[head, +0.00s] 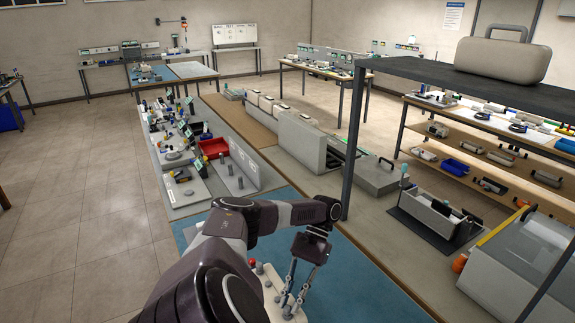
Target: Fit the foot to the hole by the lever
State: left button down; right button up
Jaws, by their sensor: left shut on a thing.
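My left gripper (293,302) reaches down at the bottom middle of the head view. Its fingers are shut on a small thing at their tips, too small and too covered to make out. The tips are low over a pale board (262,312) lying on the blue mat. A small red-topped part (252,265) stands on the board's far side; I cannot tell if it is the lever. My arm hides much of the board, and I cannot make out the foot or the hole. My right gripper is not in view.
The blue mat (352,283) is bare right of the gripper. A dark shelf post (353,150) rises close to my arm, under a shelf (430,78) bearing a grey case (502,58). A red bin (213,148) and fixtures stand farther along the bench.

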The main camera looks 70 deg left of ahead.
pick_arm(q)
jog(key=shift+f, duration=0.15)
jog(key=c, duration=1.7)
grip_release()
jog(key=shift+c, duration=0.2)
jog(key=v, duration=0.7)
jog(key=shift+w, duration=0.2)
jog(key=shift+a, duration=0.15)
jog(key=shift+s, duration=0.1)
